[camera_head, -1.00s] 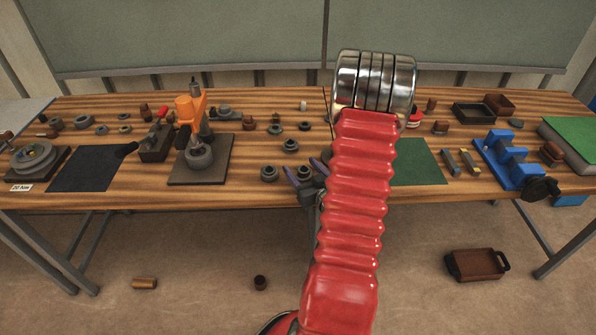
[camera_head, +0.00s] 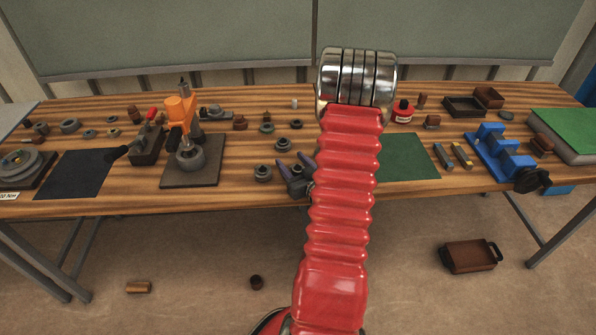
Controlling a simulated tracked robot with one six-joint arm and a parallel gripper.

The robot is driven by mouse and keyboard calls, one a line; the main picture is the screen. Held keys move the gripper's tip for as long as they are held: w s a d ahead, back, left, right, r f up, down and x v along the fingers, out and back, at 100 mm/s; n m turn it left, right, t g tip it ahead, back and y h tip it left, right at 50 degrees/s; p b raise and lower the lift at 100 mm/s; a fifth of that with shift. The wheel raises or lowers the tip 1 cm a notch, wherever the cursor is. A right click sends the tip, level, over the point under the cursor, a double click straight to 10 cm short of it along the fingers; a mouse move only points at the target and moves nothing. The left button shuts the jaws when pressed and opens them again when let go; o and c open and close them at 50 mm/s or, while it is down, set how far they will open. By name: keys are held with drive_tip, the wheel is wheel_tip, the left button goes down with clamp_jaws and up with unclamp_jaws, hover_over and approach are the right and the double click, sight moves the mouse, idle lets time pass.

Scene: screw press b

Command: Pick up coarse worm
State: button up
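Several small grey stepped round parts stand on the wooden bench near my gripper, among them a front one (camera_head: 263,173), one behind it (camera_head: 283,145) and two farther back, one at the left (camera_head: 266,128) and one at the right (camera_head: 296,124). I cannot tell which of them is the coarse worm. My gripper (camera_head: 296,162) is over the front middle of the bench, just right of the front grey part. Its two purple-grey fingers are spread apart and nothing shows between them. My red ribbed arm hides the bench to the right of the gripper.
An orange press (camera_head: 180,112) on a dark plate (camera_head: 205,176) stands left of the grey parts. A dark mat (camera_head: 75,174) lies farther left. Right of my arm are a green mat (camera_head: 408,158), a red can (camera_head: 402,112) and a blue fixture (camera_head: 498,154).

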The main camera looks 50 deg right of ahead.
drive_tip(key=c, duration=1.1)
drive_tip(key=shift+o, duration=0.2)
drive_tip(key=shift+r, duration=0.1)
wheel_tip(320, 180, up, 10)
idle(0.7)
